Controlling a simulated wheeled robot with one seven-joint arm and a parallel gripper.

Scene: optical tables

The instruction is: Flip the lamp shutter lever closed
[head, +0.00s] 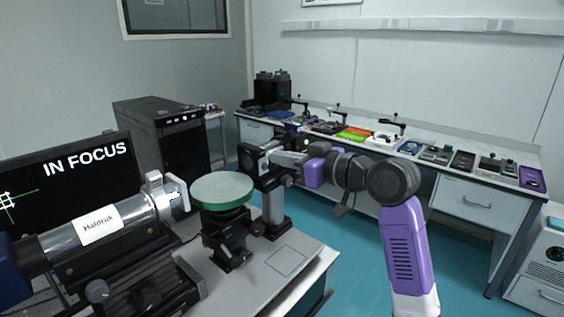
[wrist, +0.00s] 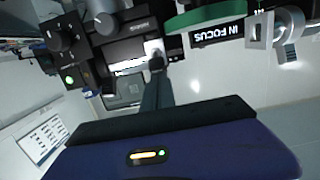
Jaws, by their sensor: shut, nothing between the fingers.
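The lamp (head: 256,161) is a dark housing on a metal post, behind the green round stage in the head view. In the wrist view the dark housing (wrist: 112,48) fills the upper left, with knobs and a green light. A small pale piece (wrist: 153,47) on its face may be the shutter lever; its position is unclear. My gripper (wrist: 157,64) is shut and empty, with its dark fingertips at or just below this pale piece. I cannot tell whether they touch. In the head view my arm reaches in from the right and hides the lamp's right side.
The green round stage (head: 222,188) stands left of the lamp. A silver tube labelled Maldruk (head: 105,225) and a screen reading IN FOCUS (head: 85,170) are further left. A long bench (head: 450,185) with several devices runs along the back wall. Teal floor (head: 350,260) lies open between.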

